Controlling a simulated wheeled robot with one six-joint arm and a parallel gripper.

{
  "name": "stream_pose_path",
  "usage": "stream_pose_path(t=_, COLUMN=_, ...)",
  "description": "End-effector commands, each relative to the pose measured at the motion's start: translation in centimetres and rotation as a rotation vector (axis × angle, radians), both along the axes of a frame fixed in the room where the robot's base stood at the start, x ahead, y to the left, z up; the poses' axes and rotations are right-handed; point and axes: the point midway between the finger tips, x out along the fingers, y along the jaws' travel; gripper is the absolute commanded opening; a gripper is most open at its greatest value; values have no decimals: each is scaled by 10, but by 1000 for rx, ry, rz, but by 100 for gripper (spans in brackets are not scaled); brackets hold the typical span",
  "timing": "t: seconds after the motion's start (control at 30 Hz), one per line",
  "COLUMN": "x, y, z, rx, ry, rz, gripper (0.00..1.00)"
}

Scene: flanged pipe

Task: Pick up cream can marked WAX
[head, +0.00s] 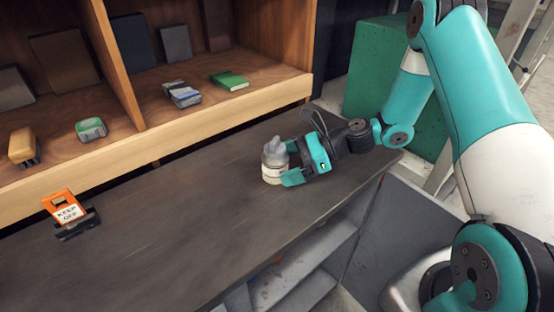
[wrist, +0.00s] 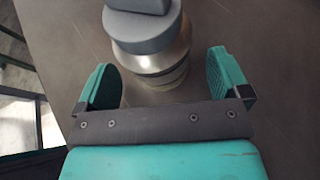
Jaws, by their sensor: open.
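The cream can (head: 274,166) stands upright on the dark workbench, with a grey cap and a pale label too small to read. In the wrist view the can (wrist: 156,62) shows its metal shoulder and grey top, between and slightly beyond the fingers. My gripper (head: 288,164) is open around the can from the right side. In the wrist view the teal fingers of my gripper (wrist: 164,78) stand apart, with a visible gap on each side of the can.
An orange "KEEP OFF" sign (head: 66,212) stands at the bench's left. Wooden shelving (head: 200,127) behind holds a green box (head: 229,80), a grey-blue item (head: 182,94), a green-white item (head: 91,129) and a tan item (head: 23,146). The middle of the workbench (head: 170,220) is clear.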

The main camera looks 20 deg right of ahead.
Motion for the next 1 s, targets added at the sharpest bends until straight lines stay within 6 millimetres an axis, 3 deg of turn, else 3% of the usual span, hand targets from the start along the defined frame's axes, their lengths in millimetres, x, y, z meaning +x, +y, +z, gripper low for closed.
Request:
stream_pose_path(t=0.17, x=5, y=18, z=-7, rx=0, ry=0, rz=0, gripper=94)
stream_pose_path(t=0.4, x=6, y=19, z=-9, rx=0, ry=-1, rz=-2, gripper=94)
stream_pose_path(t=0.6, x=6, y=19, z=-9, rx=0, ry=-1, rz=-2, gripper=51)
stream_pose_path(t=1.0, x=6, y=19, z=-5, rx=1, ry=-3, rz=-2, gripper=51)
